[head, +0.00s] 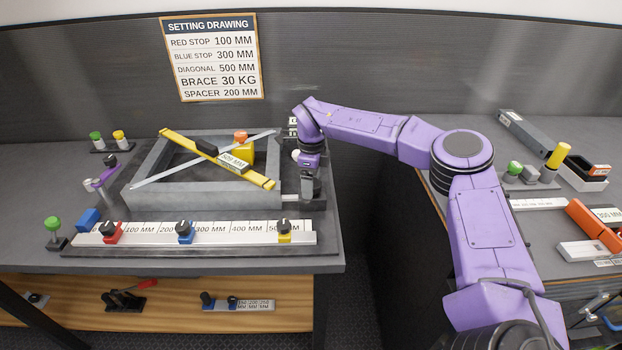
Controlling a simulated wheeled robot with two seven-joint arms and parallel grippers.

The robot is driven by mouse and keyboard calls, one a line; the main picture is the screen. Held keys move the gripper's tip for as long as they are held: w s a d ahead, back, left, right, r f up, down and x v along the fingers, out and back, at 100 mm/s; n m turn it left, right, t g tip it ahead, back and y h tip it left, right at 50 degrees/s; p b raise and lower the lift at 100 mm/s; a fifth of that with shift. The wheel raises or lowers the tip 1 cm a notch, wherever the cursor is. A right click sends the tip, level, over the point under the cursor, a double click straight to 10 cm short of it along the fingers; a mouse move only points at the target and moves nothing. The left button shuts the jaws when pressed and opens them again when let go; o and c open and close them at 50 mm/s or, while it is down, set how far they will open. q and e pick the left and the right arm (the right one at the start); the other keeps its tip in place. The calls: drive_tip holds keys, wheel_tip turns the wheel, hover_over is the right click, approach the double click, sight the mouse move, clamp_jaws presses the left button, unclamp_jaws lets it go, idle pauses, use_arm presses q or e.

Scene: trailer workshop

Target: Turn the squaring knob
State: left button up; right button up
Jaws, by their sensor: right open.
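My right gripper (307,190), on the purple arm, points down at the right side of the grey square frame (153,194) on the left bench. It is open; its fingertips are small and dark here. A pale block or bar (290,198) lies beside the fingertips, at the frame's near right corner. No knob shows clearly at the gripper; the squaring knob may be hidden behind it, and I cannot tell whether the fingers touch anything. A yellow bar (255,178) and a thin pale bar (165,173) cross over the frame. My left gripper is out of view.
A ruler rail (205,239) with red, blue and yellow stops runs along the bench front. A setting drawing (211,57) hangs on the wall. A dark gap separates the benches. The right bench holds an orange block (590,222) and a grey beam (526,132).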

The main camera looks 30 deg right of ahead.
drive_tip(key=shift+s+r, duration=0.15)
drive_tip(key=shift+s, duration=0.1)
drive_tip(key=shift+s+r, duration=0.1)
drive_tip(key=shift+s, duration=0.05)
drive_tip(key=shift+c, duration=0.9)
drive_tip(key=c, duration=0.9)
drive_tip(key=shift+o, duration=0.2)
drive_tip(key=m+b, duration=0.2)
drive_tip(key=m, duration=0.1)
drive_tip(key=m+b, duration=0.1)
drive_tip(key=m, duration=0.1)
drive_tip(key=shift+f, duration=0.25)
drive_tip(key=m+b, duration=0.4)
drive_tip(key=m, duration=0.2)
drive_tip(key=shift+m, duration=0.3)
drive_tip(key=m+b, duration=0.5)
drive_tip(key=m, duration=0.1)
drive_tip(key=shift+r+m+b, duration=0.1)
drive_tip(key=shift+m+b, duration=1.45)
drive_tip(key=shift+m, duration=0.85)
